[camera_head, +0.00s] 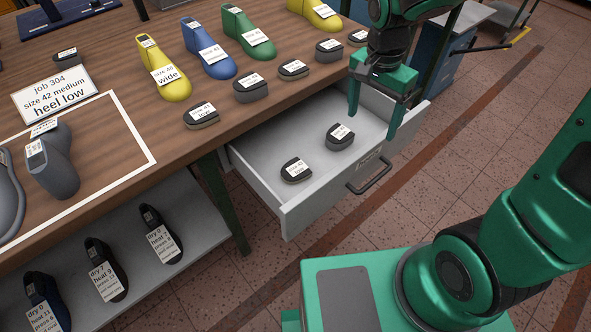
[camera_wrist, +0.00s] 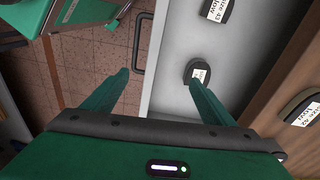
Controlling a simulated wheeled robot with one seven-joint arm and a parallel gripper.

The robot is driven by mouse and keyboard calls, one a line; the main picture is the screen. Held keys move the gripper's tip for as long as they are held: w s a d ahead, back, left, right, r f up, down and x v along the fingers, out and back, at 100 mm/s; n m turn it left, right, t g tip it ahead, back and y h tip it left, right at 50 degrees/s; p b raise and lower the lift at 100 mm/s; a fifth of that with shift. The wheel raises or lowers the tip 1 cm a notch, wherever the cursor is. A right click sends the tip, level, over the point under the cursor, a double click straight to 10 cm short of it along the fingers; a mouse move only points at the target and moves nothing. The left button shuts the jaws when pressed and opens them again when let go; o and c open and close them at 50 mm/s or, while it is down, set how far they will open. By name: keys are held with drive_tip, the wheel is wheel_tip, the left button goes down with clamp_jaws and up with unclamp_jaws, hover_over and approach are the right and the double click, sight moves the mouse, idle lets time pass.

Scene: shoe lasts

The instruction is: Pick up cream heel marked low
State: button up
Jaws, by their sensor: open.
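No heel I see looks cream; the heel pieces are dark grey to black with white labels. Two lie in the open drawer (camera_head: 255,168): a front-left heel with a label reading "low" (camera_head: 296,172), and a heel nearer my gripper (camera_head: 340,138) whose label is too small to read surely. My gripper (camera_head: 371,125) is open and empty, pointing down over the drawer's right part. In the wrist view the nearer drawer heel (camera_wrist: 187,73) is beside the right fingertip, partly covered by it; the other drawer heel (camera_wrist: 218,10) is at the top edge.
More dark heels stand along the table edge, including one marked low (camera_head: 201,118). Yellow (camera_head: 172,80), blue (camera_head: 208,55) and green (camera_head: 248,38) lasts stand behind. A job card (camera_head: 55,92) reads "size 42 medium heel low". The drawer handle (camera_head: 370,176) sticks out in front.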

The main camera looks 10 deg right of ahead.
drive_tip(key=w+a+f+m, duration=0.1)
drive_tip(key=a+f, duration=0.3)
drive_tip(key=a, duration=0.4)
drive_tip(key=w+a+f+m, duration=0.1)
drive_tip(key=a+f, duration=0.2)
drive_tip(key=a, duration=0.5)
hover_over(298, 168)
drive_tip(key=shift+y, duration=0.4)
wheel_tip(298, 168, down, 5)
drive_tip(key=shift+w+f, duration=0.1)
drive_tip(key=shift+f, duration=2.9)
drive_tip(key=c, duration=1.2)
